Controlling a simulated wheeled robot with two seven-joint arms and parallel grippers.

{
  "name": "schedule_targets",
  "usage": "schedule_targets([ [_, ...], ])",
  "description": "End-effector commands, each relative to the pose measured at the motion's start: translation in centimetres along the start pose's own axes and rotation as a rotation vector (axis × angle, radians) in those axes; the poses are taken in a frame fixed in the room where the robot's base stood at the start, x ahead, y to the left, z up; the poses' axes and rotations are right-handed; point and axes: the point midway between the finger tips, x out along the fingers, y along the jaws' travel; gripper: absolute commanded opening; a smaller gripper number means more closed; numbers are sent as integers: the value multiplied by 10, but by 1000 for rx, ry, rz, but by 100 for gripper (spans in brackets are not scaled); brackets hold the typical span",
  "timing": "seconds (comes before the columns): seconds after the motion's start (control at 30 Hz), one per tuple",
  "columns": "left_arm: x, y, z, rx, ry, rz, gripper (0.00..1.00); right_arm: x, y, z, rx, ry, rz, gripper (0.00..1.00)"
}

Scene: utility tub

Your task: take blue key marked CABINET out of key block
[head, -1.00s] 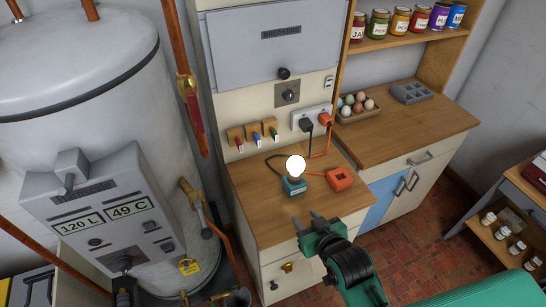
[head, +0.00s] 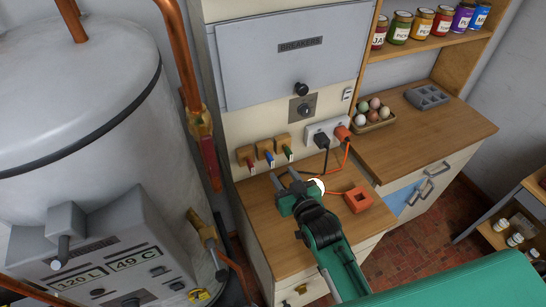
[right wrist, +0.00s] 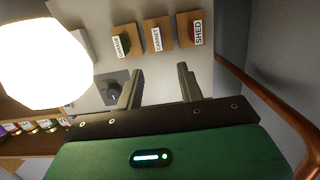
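The key block is a row of three wooden holders (head: 264,147) on the cream panel under the breaker box. The blue key (head: 269,158) sits in the middle holder, between a red key (head: 250,165) and a green key (head: 289,153). In the right wrist view the white CABINET tag (right wrist: 157,40) is on the middle holder, between SHED at the right and a green key at the left. My right gripper (head: 285,178) is open and empty, below and in front of the keys, apart from them. In the right wrist view its fingers (right wrist: 158,84) point toward the block. My left gripper is out of view.
A glowing bulb (head: 317,186) stands close by, partly hidden behind my right gripper; it looms large at left in the wrist view (right wrist: 40,60). An orange socket box (head: 358,200), plugs and cables lie to the right. A copper pipe (head: 180,60) runs at left.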

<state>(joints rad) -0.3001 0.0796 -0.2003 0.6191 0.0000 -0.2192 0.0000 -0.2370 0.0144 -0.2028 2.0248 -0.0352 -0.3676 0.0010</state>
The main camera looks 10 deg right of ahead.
Motion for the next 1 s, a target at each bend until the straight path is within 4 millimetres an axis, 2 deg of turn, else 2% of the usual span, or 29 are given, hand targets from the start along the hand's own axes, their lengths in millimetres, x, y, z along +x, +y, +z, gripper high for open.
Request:
schedule_targets([
  [0.3, -20, 0, -2, 0, 0, 0, 36, 59, 0, -3, 0, -1, 0, 38],
  [0.5, -27, 0, -2, 0, -1, 0, 36, 84, 0, -2, 0, -1, 0, 38],
  [0.7, -29, 0, -4, 0, 1, 0, 36, 94, 0, 0, 0, -1, 0, 38],
  [1.0, -29, 0, -4, 0, 1, 0, 36, 95, 0, 0, 0, -1, 0, 36],
])
